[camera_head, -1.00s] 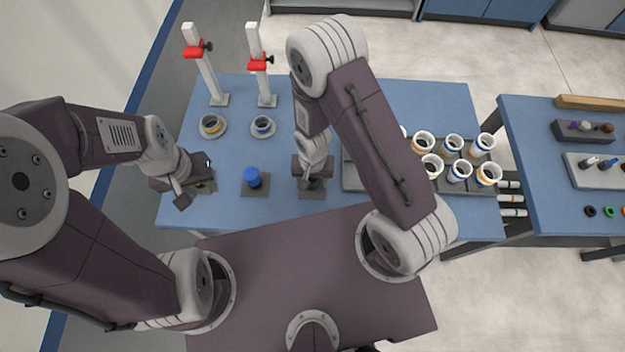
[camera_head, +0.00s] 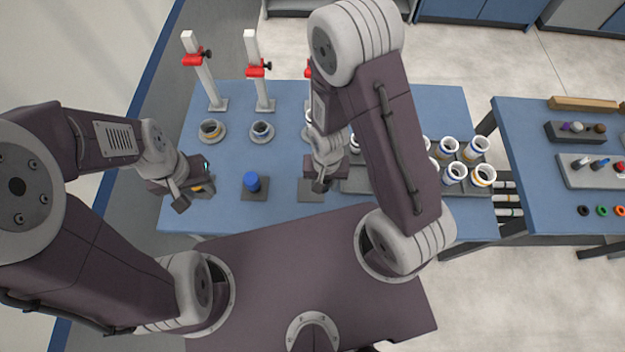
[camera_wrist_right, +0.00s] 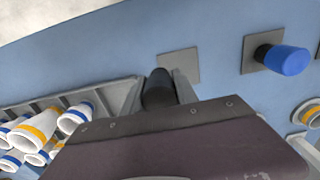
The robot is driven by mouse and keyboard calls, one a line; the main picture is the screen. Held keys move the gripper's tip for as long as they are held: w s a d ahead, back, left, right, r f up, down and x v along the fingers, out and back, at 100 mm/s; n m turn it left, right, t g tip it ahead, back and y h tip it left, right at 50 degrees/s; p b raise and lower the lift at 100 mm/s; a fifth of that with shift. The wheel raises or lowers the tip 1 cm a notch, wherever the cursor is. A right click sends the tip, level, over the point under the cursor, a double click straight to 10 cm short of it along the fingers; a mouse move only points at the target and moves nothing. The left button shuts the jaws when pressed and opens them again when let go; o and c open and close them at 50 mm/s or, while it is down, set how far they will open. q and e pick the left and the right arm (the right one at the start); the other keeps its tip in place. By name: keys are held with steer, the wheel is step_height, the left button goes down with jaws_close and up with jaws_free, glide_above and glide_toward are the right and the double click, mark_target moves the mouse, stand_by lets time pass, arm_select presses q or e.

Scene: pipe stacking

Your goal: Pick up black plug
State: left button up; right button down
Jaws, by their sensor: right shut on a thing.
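The black plug (camera_wrist_right: 158,90) stands between the two fingers of my right gripper in the right wrist view. My right gripper (camera_wrist_right: 160,92) is shut on it. In the head view my right gripper (camera_head: 321,186) is over the grey square pad (camera_head: 308,196), and the plug is hard to make out there. The pad shows bare in the right wrist view (camera_wrist_right: 180,65), apart from the plug. My left gripper (camera_head: 190,197) is low over the left end of the table, and its jaw gap is unclear.
A blue plug (camera_head: 251,181) stands on the pad left of my right gripper. White pipes with blue and yellow bands (camera_head: 454,172) stand in a grey rack to the right. Ringed bases (camera_head: 212,130) and posts with red clamps (camera_head: 204,72) stand behind.

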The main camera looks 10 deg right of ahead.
steer(key=s+d+r+p, duration=0.4)
steer(key=s+d+p, duration=0.1)
steer(key=p, duration=0.7)
steer(key=shift+s+r+p, duration=0.15)
steer(key=shift+p, duration=0.25)
steer(key=shift+a, duration=0.1)
